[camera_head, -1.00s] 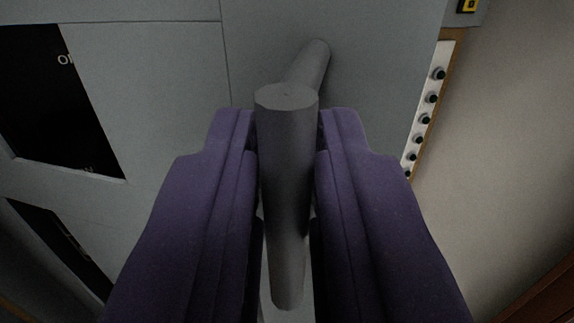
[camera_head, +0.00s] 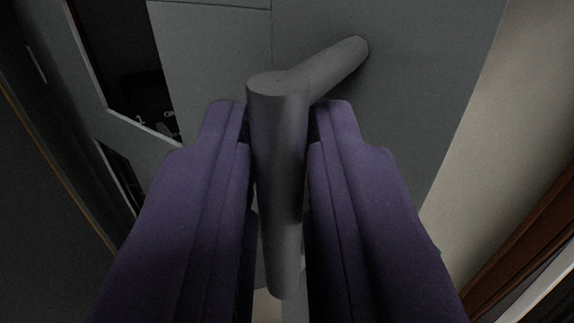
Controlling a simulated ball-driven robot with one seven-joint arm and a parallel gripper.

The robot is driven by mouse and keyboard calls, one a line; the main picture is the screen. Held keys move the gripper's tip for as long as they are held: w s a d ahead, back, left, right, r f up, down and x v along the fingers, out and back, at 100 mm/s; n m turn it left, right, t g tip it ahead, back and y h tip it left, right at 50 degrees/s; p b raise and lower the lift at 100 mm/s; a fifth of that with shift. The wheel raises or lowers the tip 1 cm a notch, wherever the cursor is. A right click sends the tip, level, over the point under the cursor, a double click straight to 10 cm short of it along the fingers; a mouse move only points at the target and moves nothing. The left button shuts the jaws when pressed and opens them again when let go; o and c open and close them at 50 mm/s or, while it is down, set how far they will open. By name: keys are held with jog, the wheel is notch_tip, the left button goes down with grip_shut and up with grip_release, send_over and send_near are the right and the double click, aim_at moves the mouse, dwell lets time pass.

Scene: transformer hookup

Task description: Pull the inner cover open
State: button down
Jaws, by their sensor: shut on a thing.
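The inner cover (camera_head: 420,85) is a flat grey panel filling the upper middle and right of the view. A grey round-bar handle (camera_head: 277,130) stands off it on a post that meets the panel at the upper right. My gripper (camera_head: 278,135), with two purple fingers, is shut on the handle's bar, one finger on each side. The panel is turned at an angle, and its right edge slants down toward the middle. Much of its lower part is hidden behind my fingers.
A dark opening (camera_head: 118,60) with small pale lettering shows at the left of the panel. A grey frame with an orange-brown edge (camera_head: 55,165) is at the far left. A beige surface (camera_head: 480,175) and a brown strip (camera_head: 530,235) lie at the right.

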jog(key=shift+a+r, duration=0.1)
jog(key=c, duration=1.5)
grip_release()
jog(key=shift+o, duration=1)
jog(key=shift+a, duration=0.15)
jog(key=s, duration=0.7)
jog(key=shift+s+d, duration=0.35)
jog(key=shift+s, duration=0.05)
jog(key=shift+c, duration=0.4)
